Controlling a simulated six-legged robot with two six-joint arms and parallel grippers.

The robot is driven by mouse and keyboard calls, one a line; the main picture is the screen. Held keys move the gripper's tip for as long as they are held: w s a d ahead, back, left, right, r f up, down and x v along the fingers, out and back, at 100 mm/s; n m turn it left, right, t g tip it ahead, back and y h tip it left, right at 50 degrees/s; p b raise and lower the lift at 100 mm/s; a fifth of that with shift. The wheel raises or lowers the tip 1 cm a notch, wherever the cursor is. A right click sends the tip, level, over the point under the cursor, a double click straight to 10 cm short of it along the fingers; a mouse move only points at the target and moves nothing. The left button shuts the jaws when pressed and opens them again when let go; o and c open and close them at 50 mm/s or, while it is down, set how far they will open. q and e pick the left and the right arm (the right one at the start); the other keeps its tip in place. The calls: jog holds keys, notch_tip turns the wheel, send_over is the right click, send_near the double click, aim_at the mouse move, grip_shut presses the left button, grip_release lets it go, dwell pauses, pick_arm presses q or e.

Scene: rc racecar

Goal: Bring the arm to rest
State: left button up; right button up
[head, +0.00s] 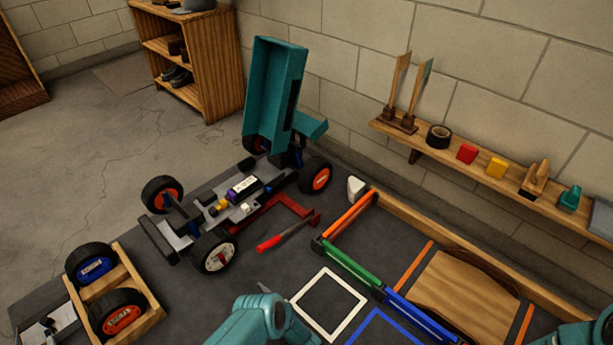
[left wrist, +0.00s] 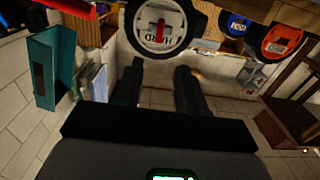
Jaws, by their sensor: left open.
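My left arm comes in at the bottom of the head view, with its teal wrist (head: 258,318) over the dark mat. In the left wrist view my left gripper (left wrist: 158,72) shows two dark fingers spread apart with nothing between them. An RC car chassis (head: 235,195) stands on the mat, with a teal panel (head: 275,90) upright at its far end.
A wooden tray (head: 148,308) holds loose wheels at the left. A red-handled tool (head: 284,236) lies beside the car. White (head: 356,308) and blue frame outlines mark the mat. A wooden-edged bay (head: 520,270) is at the right, below a wall shelf (head: 455,161) with small items.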

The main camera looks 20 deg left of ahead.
pick_arm(q)
jog(key=shift+r, duration=0.1)
